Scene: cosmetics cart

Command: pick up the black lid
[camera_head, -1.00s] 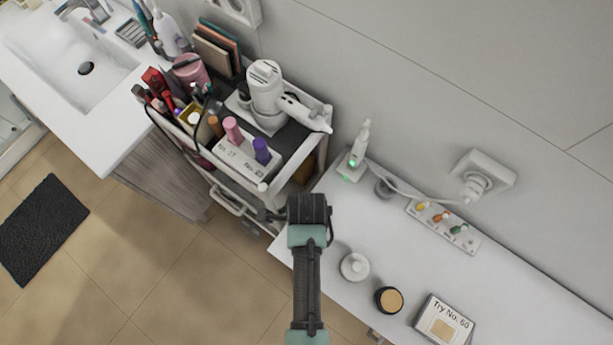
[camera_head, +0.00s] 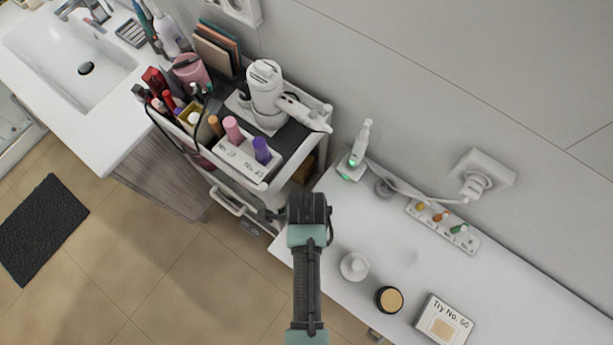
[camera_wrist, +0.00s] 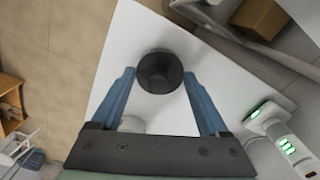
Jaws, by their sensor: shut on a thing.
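The black lid (camera_wrist: 160,73) is round and dark, and it shows in the wrist view between the tips of my two blue fingers. My gripper (camera_wrist: 160,75) is shut on it, with one finger on each side. White counter surface (camera_wrist: 118,50) shows around the lid. In the head view my dark wrist (camera_head: 308,208) is over the left end of the white counter (camera_head: 410,265), and it hides the fingers and the lid.
A white jar (camera_head: 354,266), an open black jar with a tan top (camera_head: 389,300) and a "Try No. 60" card (camera_head: 444,322) are to the right. A white device with green lights (camera_head: 358,150) stands behind. The loaded cosmetics cart (camera_head: 262,187) is close on the left.

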